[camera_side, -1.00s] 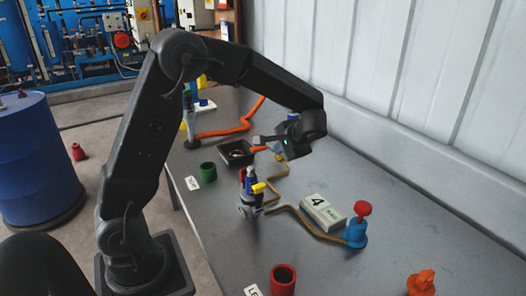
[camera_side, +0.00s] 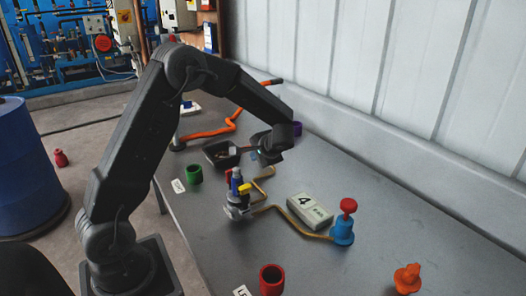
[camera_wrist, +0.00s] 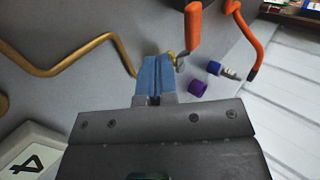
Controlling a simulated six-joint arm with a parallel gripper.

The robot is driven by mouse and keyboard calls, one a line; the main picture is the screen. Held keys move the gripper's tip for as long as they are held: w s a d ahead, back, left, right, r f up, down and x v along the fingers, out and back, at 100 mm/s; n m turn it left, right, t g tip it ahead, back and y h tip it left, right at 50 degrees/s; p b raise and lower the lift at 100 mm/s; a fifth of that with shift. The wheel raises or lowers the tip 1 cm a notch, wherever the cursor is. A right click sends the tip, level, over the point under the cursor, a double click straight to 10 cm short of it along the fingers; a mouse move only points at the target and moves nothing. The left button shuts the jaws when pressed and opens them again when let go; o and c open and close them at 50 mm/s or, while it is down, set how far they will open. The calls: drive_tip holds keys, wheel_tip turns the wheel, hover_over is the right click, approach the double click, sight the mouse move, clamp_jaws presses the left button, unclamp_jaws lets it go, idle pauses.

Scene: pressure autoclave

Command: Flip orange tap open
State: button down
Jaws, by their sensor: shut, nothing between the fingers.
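The orange tap shows in the wrist view as an orange lever handle (camera_wrist: 192,36), just ahead and to the right of my fingertips. A small metal and yellow fitting sits at its lower end. In the side view my wrist hides most of it. My gripper (camera_wrist: 153,68) has blue fingers pressed together and empty, pointing toward the tap's lower end. Whether they touch it I cannot tell. In the side view my gripper (camera_side: 266,157) is low over the table beside the black tray (camera_side: 221,155).
A brass pipe (camera_wrist: 75,62) runs on the left in the wrist view. A purple cap (camera_wrist: 197,88) and orange hose (camera_wrist: 247,42) lie right.

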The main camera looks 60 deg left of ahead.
drive_tip(key=a, duration=0.2)
drive_tip(key=a+f, duration=0.1)
drive_tip(key=a, duration=0.2)
drive_tip(key=shift+a+f, duration=0.2)
drive_tip(key=shift+a, duration=0.05)
drive_tip(key=shift+a, duration=0.1)
